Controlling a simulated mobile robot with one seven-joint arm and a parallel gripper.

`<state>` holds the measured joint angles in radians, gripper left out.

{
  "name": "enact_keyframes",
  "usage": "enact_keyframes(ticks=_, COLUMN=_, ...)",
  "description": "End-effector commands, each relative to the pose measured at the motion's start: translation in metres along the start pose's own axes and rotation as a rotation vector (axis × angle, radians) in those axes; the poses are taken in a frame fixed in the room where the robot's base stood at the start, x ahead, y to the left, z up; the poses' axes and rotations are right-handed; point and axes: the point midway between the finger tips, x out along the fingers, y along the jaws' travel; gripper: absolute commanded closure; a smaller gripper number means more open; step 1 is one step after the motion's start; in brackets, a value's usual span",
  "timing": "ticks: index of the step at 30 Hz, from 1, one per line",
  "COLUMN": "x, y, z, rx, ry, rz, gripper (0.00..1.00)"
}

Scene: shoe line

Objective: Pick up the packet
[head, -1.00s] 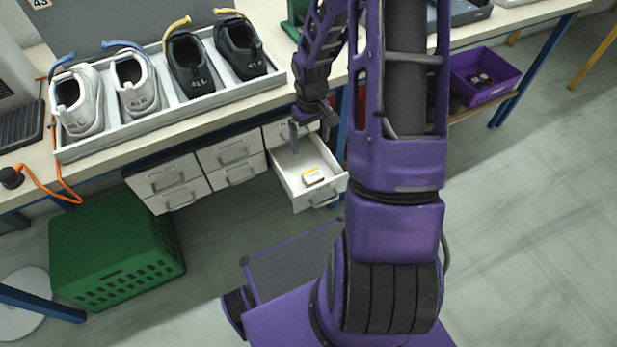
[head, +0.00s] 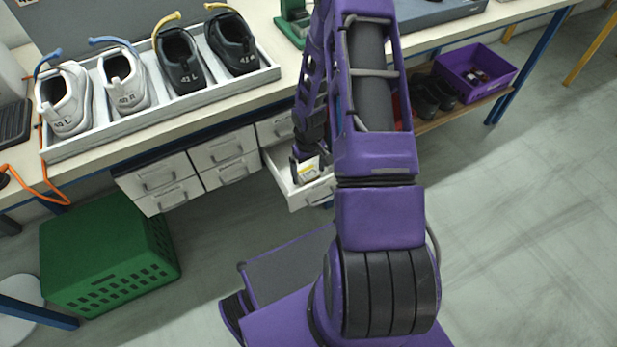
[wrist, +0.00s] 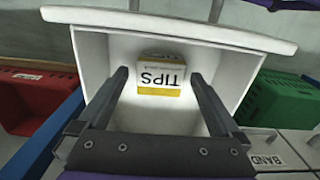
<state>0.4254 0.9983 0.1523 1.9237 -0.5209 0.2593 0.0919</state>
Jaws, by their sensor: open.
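In the head view the packet (head: 308,170) shows next to my gripper's fingers, partly covered. My gripper (wrist: 161,80) is open and reaches down into the drawer. In the wrist view its two fingers stand to the left and right of the packet, with a gap on each side. How far the fingertips are above the packet is hard to tell.
Shut drawers (head: 222,152) adjoin the open one on the left; one is labelled "BAND" (wrist: 268,160). A red bin (wrist: 35,95) and a green crate (wrist: 285,105) flank the drawer in the wrist view. A shoe tray (head: 160,115) stands on the bench above.

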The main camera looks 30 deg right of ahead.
Motion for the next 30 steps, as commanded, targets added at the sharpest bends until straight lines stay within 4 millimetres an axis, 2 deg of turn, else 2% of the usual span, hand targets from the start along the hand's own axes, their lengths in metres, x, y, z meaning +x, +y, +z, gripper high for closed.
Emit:
enact_keyframes(ticks=3, x=0.0135, y=-0.0004, z=-0.0005, rx=-0.001, ry=0.001, rz=0.0, gripper=0.0)
enact_keyframes(ticks=11, x=0.0158, y=-0.0002, z=-0.0005, rx=-0.001, ry=0.001, rz=0.0, gripper=0.0)
enact_keyframes(ticks=14, x=0.0157, y=-0.0002, z=-0.0006, rx=-0.001, ry=0.001, rz=0.0, gripper=0.14)
enact_keyframes(ticks=24, x=0.0155, y=-0.0002, z=-0.0006, rx=-0.001, ry=0.001, rz=0.0, gripper=0.76)
enact_keyframes(ticks=27, x=0.0153, y=-0.0002, z=-0.0008, rx=-0.001, ry=0.002, rz=0.001, gripper=0.91)
enact_keyframes(ticks=30, x=0.0152, y=-0.0002, z=-0.0008, rx=-0.001, ry=0.002, rz=0.001, gripper=0.91)
